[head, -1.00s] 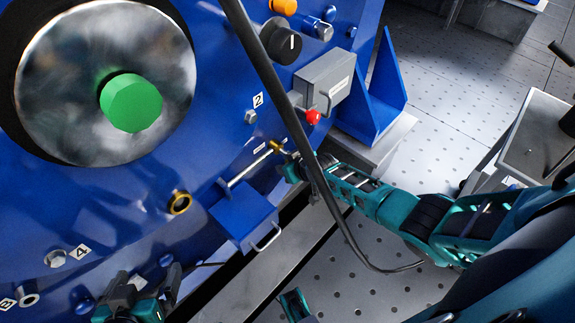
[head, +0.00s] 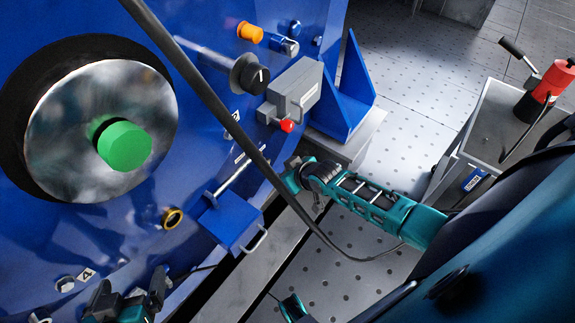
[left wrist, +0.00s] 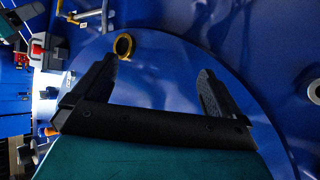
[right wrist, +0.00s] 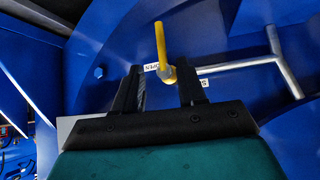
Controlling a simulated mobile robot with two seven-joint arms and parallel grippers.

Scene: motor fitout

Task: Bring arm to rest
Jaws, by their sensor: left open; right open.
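My left gripper (head: 130,298) is at the lower left of the head view, in front of the blue motor housing (head: 130,235). In the left wrist view its two black fingers (left wrist: 152,85) are spread with nothing between them. My right gripper (head: 293,170) is right of the silver pipe (head: 232,178) in the head view. In the right wrist view its fingers (right wrist: 160,80) are open and empty. A yellow valve lever (right wrist: 160,42) points up beyond the fingertips; whether they touch it I cannot tell.
A black cable (head: 240,120) hangs across the head view, passing close to my right gripper. A blue box with a handle (head: 230,222), a grey switch box with a red knob (head: 295,90) and a blue bracket (head: 342,95) stand out. A grey cart (head: 490,130) is at right.

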